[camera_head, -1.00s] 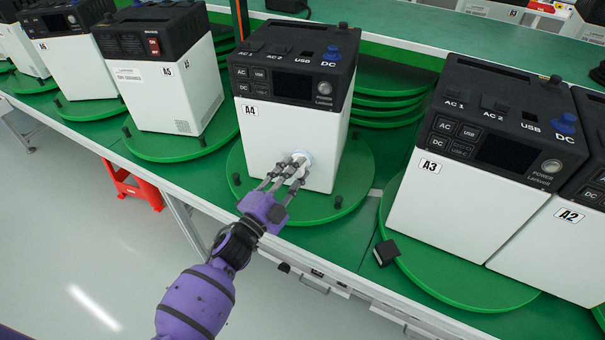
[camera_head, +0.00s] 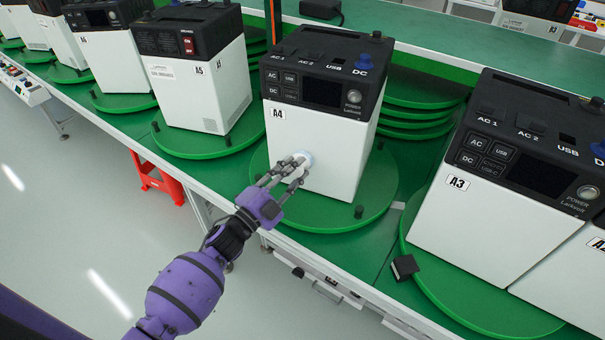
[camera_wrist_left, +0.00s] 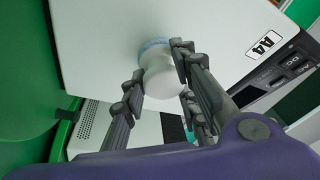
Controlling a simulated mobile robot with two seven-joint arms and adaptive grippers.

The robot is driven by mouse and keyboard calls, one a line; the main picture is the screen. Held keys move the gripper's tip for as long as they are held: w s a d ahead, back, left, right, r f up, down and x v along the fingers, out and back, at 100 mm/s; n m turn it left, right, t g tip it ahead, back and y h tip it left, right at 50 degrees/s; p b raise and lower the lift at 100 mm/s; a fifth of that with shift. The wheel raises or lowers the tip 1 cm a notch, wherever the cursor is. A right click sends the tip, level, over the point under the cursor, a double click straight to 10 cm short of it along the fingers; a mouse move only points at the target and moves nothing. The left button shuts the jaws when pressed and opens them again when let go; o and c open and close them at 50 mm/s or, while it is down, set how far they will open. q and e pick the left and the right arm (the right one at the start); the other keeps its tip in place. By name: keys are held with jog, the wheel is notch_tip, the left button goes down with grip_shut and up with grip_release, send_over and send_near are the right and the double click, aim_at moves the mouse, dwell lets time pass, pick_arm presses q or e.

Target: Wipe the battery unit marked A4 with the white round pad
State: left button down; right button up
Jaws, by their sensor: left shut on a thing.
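The battery unit marked A4 (camera_head: 333,155) has a white body and a black top, and stands upright on a round green turntable (camera_head: 325,217) in the head view. Its white face and A4 label also show in the left wrist view (camera_wrist_left: 110,25). My left gripper (camera_head: 296,165) is shut on the white round pad (camera_wrist_left: 162,78), which has a pale blue rim. The pad is against the white front face, below the A4 label; whether it presses firmly, I cannot tell. In the head view the fingers partly hide the pad (camera_head: 304,158). My right gripper is not in view.
Unit A5 (camera_head: 197,82) stands on its turntable to the left, and unit A3 (camera_head: 478,212) to the right. A small black block (camera_head: 404,267) lies by A3's turntable. Stacked green discs (camera_head: 420,103) are behind A4. A red stool (camera_head: 158,178) is below the bench.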

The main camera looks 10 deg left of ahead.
pick_arm(q)
jog(key=shift+a, duration=0.3)
jog(key=shift+s, duration=0.1)
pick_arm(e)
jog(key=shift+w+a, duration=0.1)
pick_arm(q)
jog(key=s, duration=0.1)
jog(key=s+p, duration=0.1)
jog(key=s, duration=0.1)
jog(key=s+a, duration=0.1)
jog(key=s, duration=0.1)
jog(key=shift+s+r, duration=0.1)
jog(key=shift+s, duration=0.3)
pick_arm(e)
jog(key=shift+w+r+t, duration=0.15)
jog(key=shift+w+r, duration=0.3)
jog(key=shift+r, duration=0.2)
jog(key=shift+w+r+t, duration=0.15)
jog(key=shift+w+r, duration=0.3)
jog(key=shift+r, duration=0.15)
